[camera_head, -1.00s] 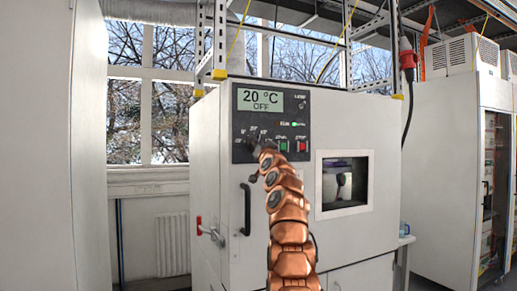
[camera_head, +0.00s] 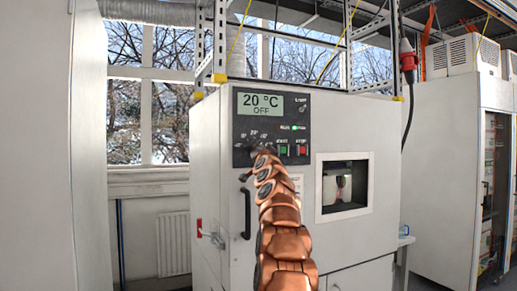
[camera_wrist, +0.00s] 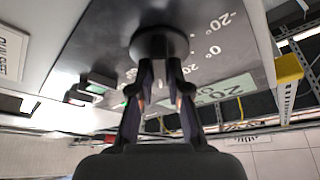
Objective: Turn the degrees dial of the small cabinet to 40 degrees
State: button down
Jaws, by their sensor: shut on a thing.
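The small cabinet (camera_head: 215,130) is white, with a dark control panel (camera_head: 296,118) on its front. Its display (camera_head: 260,102) reads 20 °C and OFF. The degrees dial is mostly hidden behind my arm in the head view. In the wrist view the dial (camera_wrist: 160,40) is a round black knob on the panel, with printed marks such as -20° and 0° around its right side. My gripper (camera_wrist: 159,72) has its two fingers closed on the knob, one on each side. I cannot make out where the dial points.
A green button (camera_head: 283,150) and a red button (camera_head: 302,150) sit close to the right of my arm. A black door handle (camera_head: 246,210) and a red-tipped latch (camera_head: 200,228) are below. A small window (camera_head: 344,187) is at right.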

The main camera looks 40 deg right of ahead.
jog(key=shift+f, duration=0.1)
jog(key=c, duration=1.1)
grip_release()
jog(key=shift+s+a, duration=0.1)
jog(key=shift+s, duration=0.05)
jog(key=shift+s+a+f, duration=0.1)
jog(key=shift+s+a, duration=1.1)
jog(key=shift+s, duration=0.55)
jog(key=shift+s+a+f, duration=0.1)
jog(key=shift+s+a, duration=1.05)
jog(key=shift+s, duration=0.6)
jog(key=shift+s+a, duration=1.2)
jog(key=shift+s, duration=0.55)
